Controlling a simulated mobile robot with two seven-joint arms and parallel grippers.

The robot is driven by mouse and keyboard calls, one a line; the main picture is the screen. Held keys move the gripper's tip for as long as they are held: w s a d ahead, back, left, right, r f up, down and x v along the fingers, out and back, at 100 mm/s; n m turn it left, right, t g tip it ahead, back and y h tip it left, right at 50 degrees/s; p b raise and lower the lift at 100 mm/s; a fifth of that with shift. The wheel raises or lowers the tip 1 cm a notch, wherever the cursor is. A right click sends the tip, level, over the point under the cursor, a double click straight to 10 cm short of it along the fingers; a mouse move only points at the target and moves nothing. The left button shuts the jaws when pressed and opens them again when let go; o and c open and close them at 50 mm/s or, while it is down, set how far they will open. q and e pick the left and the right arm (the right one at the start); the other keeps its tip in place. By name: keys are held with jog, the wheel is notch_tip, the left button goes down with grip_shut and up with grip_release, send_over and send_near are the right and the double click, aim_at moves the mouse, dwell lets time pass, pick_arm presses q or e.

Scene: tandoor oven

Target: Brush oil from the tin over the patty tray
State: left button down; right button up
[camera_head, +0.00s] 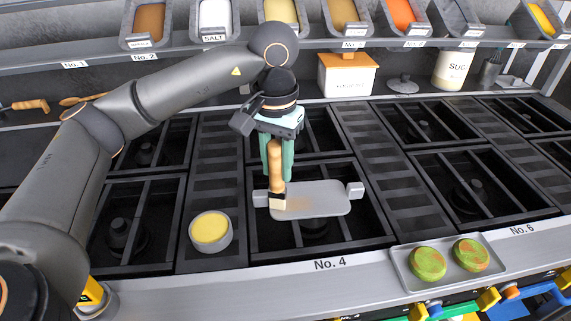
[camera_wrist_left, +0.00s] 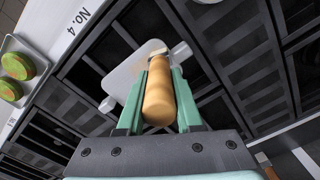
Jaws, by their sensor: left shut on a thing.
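My left gripper (camera_head: 276,165) is shut on the wooden handle of a brush (camera_head: 275,185), which is held upright with its head down. In the left wrist view the brush handle (camera_wrist_left: 158,98) sits between the green fingers. The brush head is at the left part of a flat grey plate with end handles (camera_head: 325,200) on the No. 4 burner; contact is hard to confirm. A brownish smear shows beside the head. The round tin (camera_head: 212,248) with yellow contents stands left of the plate. The patty tray (camera_head: 455,279) holds two green-orange patties (camera_head: 428,263) at the front right.
Black burner grates (camera_head: 475,185) surround the plate. A shelf at the back carries spice bins (camera_head: 281,14), a white box (camera_head: 346,75), a sugar jar (camera_head: 453,68) and a small lid (camera_head: 403,84). A wooden-handled tool (camera_head: 30,105) lies at the far left.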

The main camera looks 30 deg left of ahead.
dwell(0.4)
pick_arm(q)
jog(key=shift+d, duration=0.1)
jog(key=w+d, duration=0.1)
jog(key=d, duration=0.1)
jog(key=w+d+p, duration=0.1)
jog(key=w+d, duration=0.1)
dwell(0.4)
jog(key=shift+a+f, duration=0.1)
jog(key=shift+s+a+b, duration=0.4)
jog(key=shift+s+a, duration=0.4)
jog(key=shift+a, duration=0.2)
jog(key=shift+s+a+b, duration=0.35)
jog(key=shift+s+a, duration=0.4)
jog(key=shift+a, duration=0.25)
